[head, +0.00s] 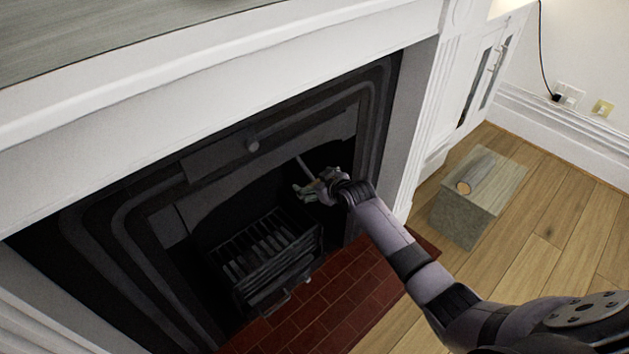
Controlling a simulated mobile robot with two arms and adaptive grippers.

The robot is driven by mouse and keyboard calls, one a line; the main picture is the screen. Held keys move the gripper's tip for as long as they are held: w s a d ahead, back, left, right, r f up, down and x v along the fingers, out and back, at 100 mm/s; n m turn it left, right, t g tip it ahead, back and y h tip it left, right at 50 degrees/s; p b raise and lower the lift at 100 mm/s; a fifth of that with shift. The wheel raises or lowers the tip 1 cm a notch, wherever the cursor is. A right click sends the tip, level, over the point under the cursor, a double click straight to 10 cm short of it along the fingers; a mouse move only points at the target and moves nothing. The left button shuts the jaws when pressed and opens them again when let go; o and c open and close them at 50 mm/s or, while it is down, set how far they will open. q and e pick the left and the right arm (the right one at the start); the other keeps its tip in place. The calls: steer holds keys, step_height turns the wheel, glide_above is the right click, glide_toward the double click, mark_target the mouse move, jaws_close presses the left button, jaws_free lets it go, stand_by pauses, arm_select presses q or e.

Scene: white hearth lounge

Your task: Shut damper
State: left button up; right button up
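A thin grey rod (303,163), possibly the damper handle, slants down from the hood's lower edge towards my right gripper. My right gripper (303,191) is in the firebox opening, at the rod's lower end and right of the knob. I cannot tell whether its fingers touch the rod, or whether they are open or shut. The damper plate itself is not clearly visible. My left gripper is not in view.
A slatted fire grate (262,262) stands in the firebox, below and left of my gripper, on a red tile hearth (325,312). The white mantel (200,62) overhangs above. Wooden floor lies beyond.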

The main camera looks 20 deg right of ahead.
steer(key=shift+o, duration=0.3)
steer(key=shift+w+a, duration=0.1)
steer(key=v, duration=1.2)
steer(key=s+a+f+m+g, duration=0.1)
steer(key=s+a+f+g, duration=0.15)
steer(key=s+f, duration=0.75)
steer(key=s+a+f+g+h, duration=0.1)
steer(key=s+a+f+g, duration=0.15)
steer(key=s+f, duration=0.75)
steer(key=s+a+f+m+g, duration=0.15)
steer(key=s+f+g, duration=0.25)
steer(key=s+f, duration=0.6)
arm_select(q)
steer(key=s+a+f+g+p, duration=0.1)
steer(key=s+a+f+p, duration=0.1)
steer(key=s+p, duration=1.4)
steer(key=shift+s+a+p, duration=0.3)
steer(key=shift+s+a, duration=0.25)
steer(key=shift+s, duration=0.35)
arm_select(e)
steer(key=s+d+f+g, duration=0.1)
steer(key=s+d, duration=0.1)
steer(key=s, duration=1.8)
steer(key=shift+s+d+f+n+h, duration=0.2)
steer(key=shift+d+n+h, duration=0.15)
steer(key=shift+n, duration=0.1)
